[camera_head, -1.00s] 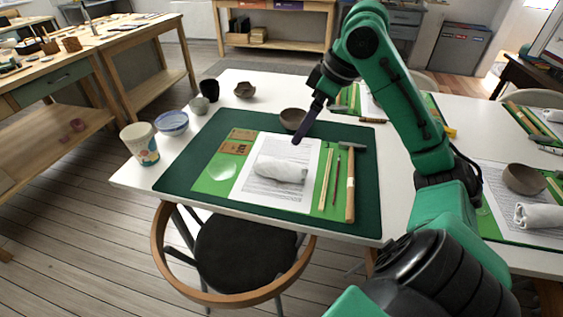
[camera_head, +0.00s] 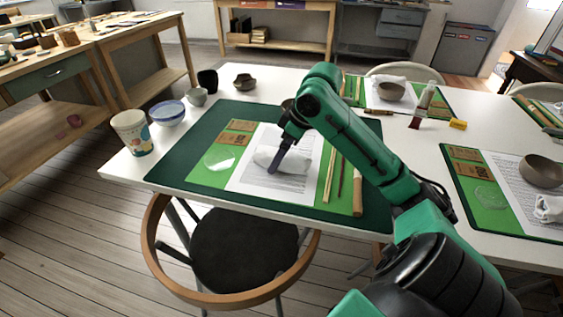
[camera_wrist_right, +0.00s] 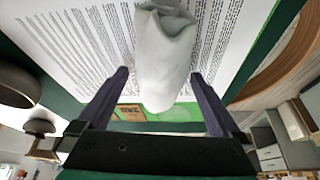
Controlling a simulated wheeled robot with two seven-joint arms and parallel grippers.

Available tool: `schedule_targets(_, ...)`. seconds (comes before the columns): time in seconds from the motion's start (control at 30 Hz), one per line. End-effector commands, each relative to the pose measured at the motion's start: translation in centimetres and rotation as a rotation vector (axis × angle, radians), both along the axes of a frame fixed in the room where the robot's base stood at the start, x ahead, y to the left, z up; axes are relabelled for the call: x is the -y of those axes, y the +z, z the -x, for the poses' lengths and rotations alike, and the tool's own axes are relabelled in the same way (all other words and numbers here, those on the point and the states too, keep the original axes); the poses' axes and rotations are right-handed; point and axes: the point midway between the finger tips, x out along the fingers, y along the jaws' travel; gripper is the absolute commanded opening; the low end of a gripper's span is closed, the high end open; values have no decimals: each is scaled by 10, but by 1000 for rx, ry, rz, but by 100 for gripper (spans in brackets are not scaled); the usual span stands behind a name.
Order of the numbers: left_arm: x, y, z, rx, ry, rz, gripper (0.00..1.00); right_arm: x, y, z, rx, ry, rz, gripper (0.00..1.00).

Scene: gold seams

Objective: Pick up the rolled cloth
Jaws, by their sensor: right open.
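The rolled cloth (camera_head: 266,158) is white and lies on the printed paper sheet (camera_head: 250,186) on the dark green mat (camera_head: 170,176). In the right wrist view the cloth (camera_wrist_right: 163,62) runs between the two dark fingers, with a gap on each side. My right gripper (camera_head: 279,163) is at the cloth in the head view and hides part of it. In the right wrist view the right gripper (camera_wrist_right: 160,85) is open, with its fingers on either side of the cloth. I cannot tell how close the fingertips are to the paper. My left gripper is not in view.
Wooden sticks (camera_head: 330,175) and a tool with a wooden handle (camera_head: 357,193) lie right of the paper. A paper cup (camera_head: 132,134), a blue-rimmed bowl (camera_head: 168,113) and small cups stand at the table's left. A chair (camera_head: 232,250) is at the front edge.

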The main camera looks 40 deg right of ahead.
Motion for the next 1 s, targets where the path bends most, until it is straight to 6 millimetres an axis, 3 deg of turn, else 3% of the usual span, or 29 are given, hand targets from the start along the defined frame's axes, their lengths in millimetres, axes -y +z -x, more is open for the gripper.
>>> schedule_targets(0.17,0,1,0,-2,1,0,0,0,-1,-1,0,0,1,100)
schedule_targets(0.2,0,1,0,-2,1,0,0,0,-1,-1,0,0,1,96)
schedule_targets(0.4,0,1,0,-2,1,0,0,0,-1,-1,1,1,1,20)
schedule_targets(0.77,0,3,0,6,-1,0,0,0,8,-1,3,1,1,20)
schedule_targets(0.87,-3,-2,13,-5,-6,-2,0,0,24,-1,5,1,3,20)
schedule_targets(1.0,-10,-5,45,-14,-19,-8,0,1,75,-2,9,-1,5,20)
